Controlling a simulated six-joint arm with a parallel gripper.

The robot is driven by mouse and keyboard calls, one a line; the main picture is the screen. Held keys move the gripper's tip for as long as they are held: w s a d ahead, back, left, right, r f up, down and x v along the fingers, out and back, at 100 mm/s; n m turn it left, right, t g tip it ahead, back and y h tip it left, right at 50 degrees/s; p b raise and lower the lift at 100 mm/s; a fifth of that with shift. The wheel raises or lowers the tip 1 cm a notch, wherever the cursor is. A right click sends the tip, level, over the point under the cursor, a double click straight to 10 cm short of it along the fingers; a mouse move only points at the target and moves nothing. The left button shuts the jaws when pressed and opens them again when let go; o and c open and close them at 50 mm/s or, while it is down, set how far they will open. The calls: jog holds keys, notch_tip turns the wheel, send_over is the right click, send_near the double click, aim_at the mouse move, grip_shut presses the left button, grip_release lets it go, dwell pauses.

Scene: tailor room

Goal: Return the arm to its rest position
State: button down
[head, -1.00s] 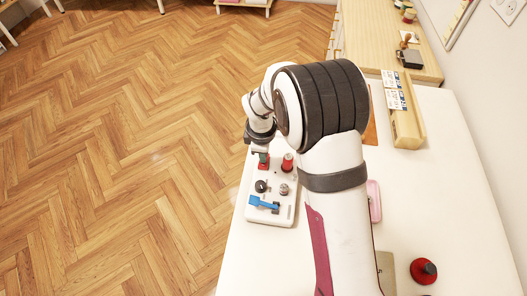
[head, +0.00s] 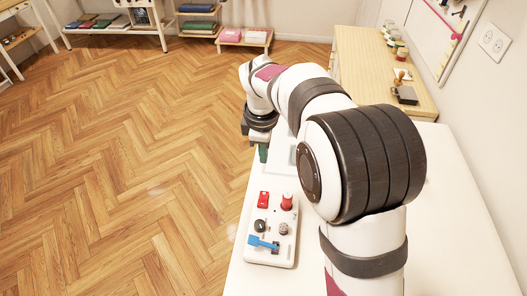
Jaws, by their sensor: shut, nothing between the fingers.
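My gripper (head: 263,153) is at the far end of my arm, near the left edge of the white table (head: 445,240). It points down and its fingers are shut, with nothing seen in them. It is beyond the white board (head: 284,252) and apart from the parts on it. The wrist and upper links of my arm stretch from the lower right to the upper middle and hide much of the table.
A wooden cabinet (head: 375,75) with small items stands beyond the table. Open wooden floor (head: 130,150) lies left.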

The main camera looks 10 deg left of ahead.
dwell(0.4)
jog(key=s+d+r+m+g, duration=0.1)
jog(key=s+d+r+m, duration=0.2)
jog(key=s+d+m, duration=0.5)
jog(key=s+d+r+m, duration=0.35)
jog(key=s+m, duration=0.25)
jog(key=s, duration=0.4)
jog(key=s+d+f+m+g+y, duration=0.1)
jog(key=s+d+f+m, duration=0.1)
jog(key=s+m, duration=0.7)
jog(key=s+f, duration=0.1)
jog(key=s, duration=0.2)
jog(key=shift+s+d+f+m+y, duration=0.15)
jog(key=shift+s+f+m+y, duration=0.15)
jog(key=shift+s+f+y, duration=0.1)
